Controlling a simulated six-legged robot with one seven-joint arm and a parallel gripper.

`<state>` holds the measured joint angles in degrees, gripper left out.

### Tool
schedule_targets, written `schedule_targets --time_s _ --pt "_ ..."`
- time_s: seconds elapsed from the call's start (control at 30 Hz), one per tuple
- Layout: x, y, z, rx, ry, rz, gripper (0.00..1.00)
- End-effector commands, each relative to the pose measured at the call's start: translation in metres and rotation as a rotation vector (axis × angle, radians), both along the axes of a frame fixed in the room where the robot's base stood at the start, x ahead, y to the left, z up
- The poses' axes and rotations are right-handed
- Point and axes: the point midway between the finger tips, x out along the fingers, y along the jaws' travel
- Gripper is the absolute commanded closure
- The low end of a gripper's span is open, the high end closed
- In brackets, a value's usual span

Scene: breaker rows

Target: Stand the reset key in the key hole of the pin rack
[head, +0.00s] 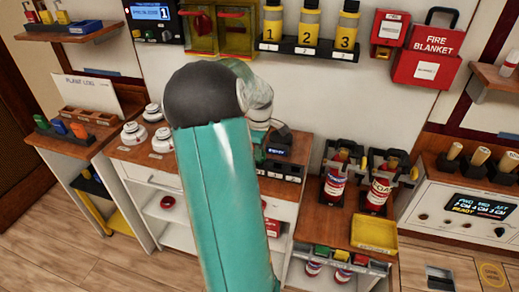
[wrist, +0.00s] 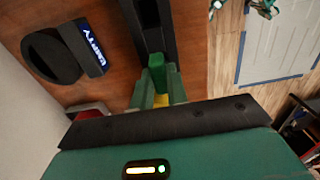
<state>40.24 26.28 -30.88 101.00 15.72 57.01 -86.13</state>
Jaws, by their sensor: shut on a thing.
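My gripper (wrist: 160,88) is shut on a small green piece (wrist: 157,62), with yellow showing between the fingers. I take this piece to be the reset key; its lower part is hidden. It is over or at a long black rack (wrist: 168,32) with slots, which I take to be the pin rack. I cannot tell whether the key touches it. In the head view the black rack (head: 281,172) lies on the wooden counter, just right of my arm. My arm hides most of the gripper there.
A black device with a lit display (head: 288,142) stands behind the rack; it also shows in the wrist view (wrist: 55,55). White domed units (head: 135,132) stand left. Red cylinders in clamps (head: 333,180) and a yellow tray (head: 374,234) are to the right.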

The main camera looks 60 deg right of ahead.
Motion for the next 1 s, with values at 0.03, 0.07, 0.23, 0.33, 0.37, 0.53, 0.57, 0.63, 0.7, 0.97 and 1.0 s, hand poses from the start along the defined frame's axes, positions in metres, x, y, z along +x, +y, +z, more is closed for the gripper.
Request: schedule_targets --time_s 0.03,0.07,0.23,0.33,0.37,0.53,0.57,0.63,0.7,0.97,1.0 --pt "0.000 0.000 -0.002 0.001 0.000 0.000 1.00" --pt "0.000 0.000 -0.002 0.001 0.000 0.000 1.00" --pt "0.000 0.000 -0.006 0.001 0.001 0.000 1.00" --pt "0.000 0.000 -0.008 0.001 0.001 -0.001 1.00" --pt "0.000 0.000 -0.009 0.001 0.001 -0.001 1.00" --pt "0.000 0.000 -0.012 0.000 0.000 -0.001 0.83" --pt "0.000 0.000 -0.012 0.000 0.000 -0.001 0.77" --pt "0.000 0.000 -0.012 0.000 0.000 0.000 0.63" --pt "0.000 0.000 -0.012 0.000 0.000 0.000 0.59" --pt "0.000 0.000 -0.011 0.000 0.000 0.000 0.59" --pt "0.000 0.000 -0.009 0.000 -0.001 0.000 0.59"
